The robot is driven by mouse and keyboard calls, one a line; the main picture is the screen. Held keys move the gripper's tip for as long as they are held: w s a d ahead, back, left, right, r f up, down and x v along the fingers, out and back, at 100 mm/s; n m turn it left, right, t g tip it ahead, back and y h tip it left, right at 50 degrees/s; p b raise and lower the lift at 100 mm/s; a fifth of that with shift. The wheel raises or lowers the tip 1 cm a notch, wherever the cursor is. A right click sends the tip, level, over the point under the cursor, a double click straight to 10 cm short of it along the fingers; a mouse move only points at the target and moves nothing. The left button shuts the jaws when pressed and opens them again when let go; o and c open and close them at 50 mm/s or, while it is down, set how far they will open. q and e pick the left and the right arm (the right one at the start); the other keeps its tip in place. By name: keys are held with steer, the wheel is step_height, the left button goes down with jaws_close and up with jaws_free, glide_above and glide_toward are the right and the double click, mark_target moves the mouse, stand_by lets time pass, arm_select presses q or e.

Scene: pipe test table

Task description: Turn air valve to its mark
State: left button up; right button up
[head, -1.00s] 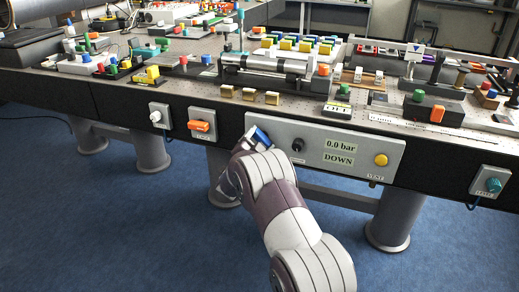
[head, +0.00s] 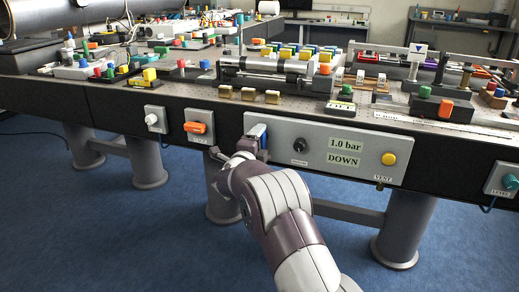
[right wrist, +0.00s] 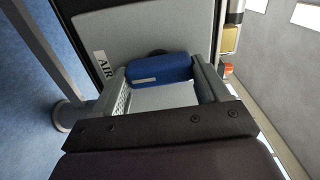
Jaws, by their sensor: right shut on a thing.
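The air valve's blue handle (head: 257,132) sits at the left end of the grey panel (head: 315,165) on the table's front edge. My right gripper (head: 249,147) is at the handle from below and partly covers it. In the right wrist view the blue handle (right wrist: 160,68) lies between the two fingers, and the gripper is shut on it. A pale line shows on the handle. The AIR label (right wrist: 104,66) is beside it on the panel. The display (head: 344,151) reads 1.0 bar and DOWN. The valve's mark cannot be made out. My left gripper is not in view.
A black knob (head: 299,145) and a yellow VENT button (head: 389,159) are on the same panel. An orange switch (head: 196,127) and a white knob (head: 152,119) are to the left. A teal knob (head: 510,182) is at far right. Table legs stand below.

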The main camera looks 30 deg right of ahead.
steer(key=shift+m, duration=0.3)
stand_by(0.4)
steer(key=o, duration=1.1)
steer(key=shift+c, duration=0.2)
steer(key=p+v, duration=0.1)
steer(key=v, duration=1.1)
steer(key=shift+s+a+p, duration=0.2)
steer(key=shift+s+p, duration=0.05)
steer(key=shift+p, duration=0.05)
steer(key=shift+f, duration=0.1)
